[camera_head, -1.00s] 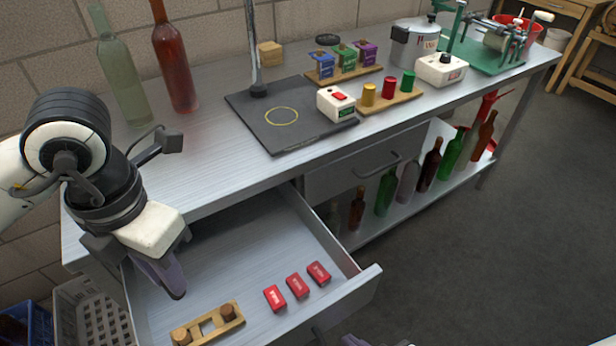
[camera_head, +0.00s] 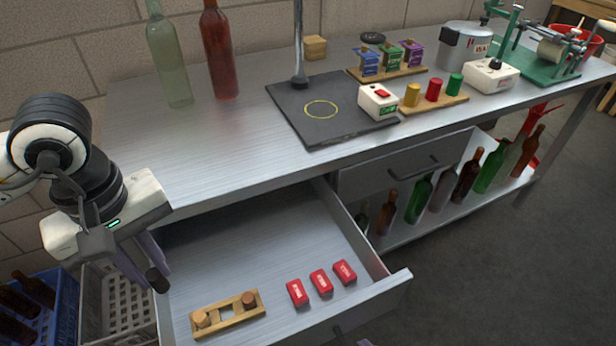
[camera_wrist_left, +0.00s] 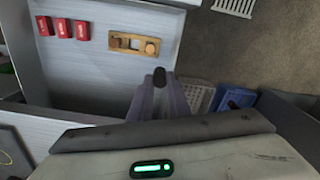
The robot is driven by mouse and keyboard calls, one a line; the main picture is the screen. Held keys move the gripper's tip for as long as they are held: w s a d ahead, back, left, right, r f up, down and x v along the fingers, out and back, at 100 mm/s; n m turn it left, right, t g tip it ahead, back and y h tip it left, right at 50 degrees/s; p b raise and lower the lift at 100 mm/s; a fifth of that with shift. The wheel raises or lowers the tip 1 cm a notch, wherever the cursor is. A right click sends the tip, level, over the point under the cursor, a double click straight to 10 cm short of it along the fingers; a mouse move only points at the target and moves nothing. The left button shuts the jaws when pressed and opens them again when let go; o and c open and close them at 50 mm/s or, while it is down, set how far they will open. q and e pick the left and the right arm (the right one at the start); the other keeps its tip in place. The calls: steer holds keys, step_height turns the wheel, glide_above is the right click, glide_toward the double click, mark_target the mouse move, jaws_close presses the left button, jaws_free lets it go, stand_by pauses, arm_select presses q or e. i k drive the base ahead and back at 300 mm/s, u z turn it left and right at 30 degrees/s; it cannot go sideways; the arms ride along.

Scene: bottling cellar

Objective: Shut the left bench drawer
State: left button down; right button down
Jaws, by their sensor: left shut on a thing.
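The left bench drawer (camera_head: 384,304) is pulled well out from under the bench top. Inside lie three red boxes (camera_head: 321,281) and a wooden holder (camera_head: 229,314) with round brown pieces. They also show in the wrist view, with the boxes (camera_wrist_left: 62,28) and the holder (camera_wrist_left: 134,43). My left gripper (camera_head: 150,274) is over the drawer's left side, pointing down. It is shut on a small black cylinder (camera_head: 158,281), which also shows at the fingertips in the wrist view (camera_wrist_left: 159,77).
The right drawer (camera_head: 392,168) is shut. A grey crate (camera_head: 118,312) and a blue crate (camera_head: 62,292) with bottles stand on the floor at left. Bottles stand on the bench (camera_head: 250,130) and the lower shelf. The floor in front at right is clear.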

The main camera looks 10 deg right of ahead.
mark_target(259, 244)
steer(key=z, duration=0.05)
steer(key=k, duration=0.9)
